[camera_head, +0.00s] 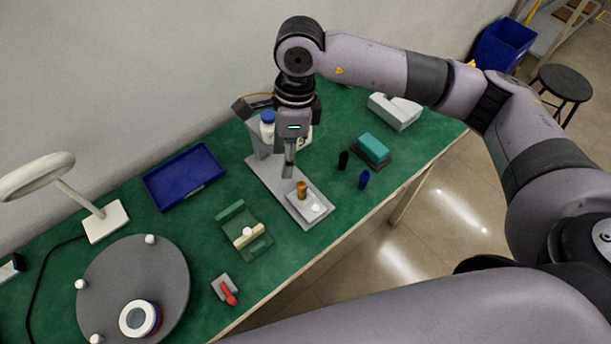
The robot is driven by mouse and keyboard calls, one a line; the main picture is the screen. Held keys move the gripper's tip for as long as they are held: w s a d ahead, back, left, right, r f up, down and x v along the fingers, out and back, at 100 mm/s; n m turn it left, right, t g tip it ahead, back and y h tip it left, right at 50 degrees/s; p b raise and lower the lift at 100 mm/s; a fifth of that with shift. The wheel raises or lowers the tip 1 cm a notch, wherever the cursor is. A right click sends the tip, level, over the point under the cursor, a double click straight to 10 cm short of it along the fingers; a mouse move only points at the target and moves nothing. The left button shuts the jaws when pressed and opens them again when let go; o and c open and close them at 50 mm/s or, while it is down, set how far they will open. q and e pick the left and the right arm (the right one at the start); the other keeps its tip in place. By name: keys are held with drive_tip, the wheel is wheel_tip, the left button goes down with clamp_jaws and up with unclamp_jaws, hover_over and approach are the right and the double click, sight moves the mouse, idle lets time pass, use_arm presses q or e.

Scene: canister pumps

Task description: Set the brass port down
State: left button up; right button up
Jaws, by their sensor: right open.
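The brass port (302,188) is a small gold-brown upright piece. It stands on a light grey block (318,209) at the front end of a long grey base plate (262,177). My right gripper (289,173) points down just behind and to the left of the brass port, above the plate. It is open, and the port appears to be outside its fingers. The gripper partly hides the plate and the things behind it. My left gripper is not in view.
A white bottle with a blue cap (267,126) stands behind the gripper. A blue tray (184,177), green holder (246,232) and grey turntable (134,280) are to the left.

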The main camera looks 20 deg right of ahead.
drive_tip(key=h, duration=0.2)
hover_over(302, 184)
drive_tip(key=shift+t, duration=0.4)
drive_tip(key=f+p, duration=0.1)
drive_tip(key=f, duration=0.2)
drive_tip(key=f+p, duration=0.2)
drive_tip(key=f, duration=0.2)
drive_tip(key=f+p, duration=0.1)
drive_tip(key=f, duration=0.2)
drive_tip(key=shift+w+d+f, duration=0.2)
drive_tip(key=shift+d+f, duration=0.05)
drive_tip(key=shift+f, duration=0.25)
drive_tip(key=shift+a+f+p, duration=0.1)
drive_tip(key=shift+f+p, duration=0.2)
drive_tip(key=shift+p, duration=0.2)
drive_tip(key=f, duration=0.1)
drive_tip(key=f+p, duration=0.2)
drive_tip(key=shift+s+a+f, duration=0.2)
drive_tip(key=shift+s+f, duration=0.1)
drive_tip(key=shift+f, duration=0.6)
drive_tip(key=shift+c, duration=0.5)
